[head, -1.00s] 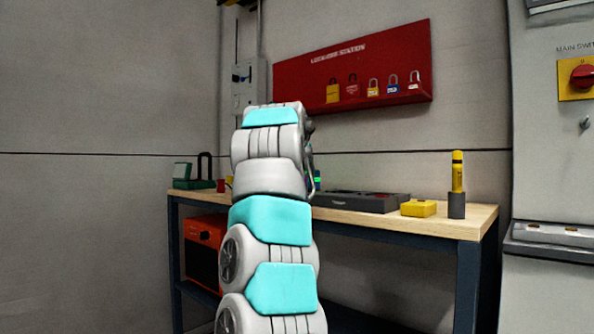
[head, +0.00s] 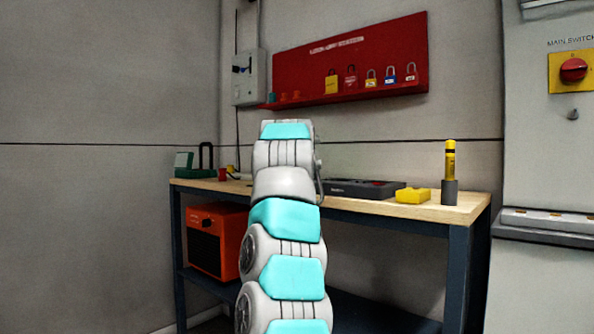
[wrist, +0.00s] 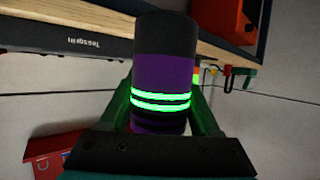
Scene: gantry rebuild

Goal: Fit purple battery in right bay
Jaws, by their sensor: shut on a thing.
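The purple battery (wrist: 165,72) stands out in the wrist view, with a dark end cap and two glowing green bands. My gripper (wrist: 162,101) is shut on it, a green finger on each side. In the head view my arm hides the gripper and battery. A dark grey unit (head: 350,190) lies on the workbench, with some red on its top; its left end is behind my arm. A lettered edge of it shows at the upper left of the wrist view (wrist: 50,38). Its bays cannot be made out.
The workbench (head: 425,211) also holds a yellow box (head: 412,195), a yellow torch in a grey holder (head: 450,192) and a green case (head: 195,172). A red lockout board (head: 300,66) hangs above. An orange heater (head: 215,240) stands below.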

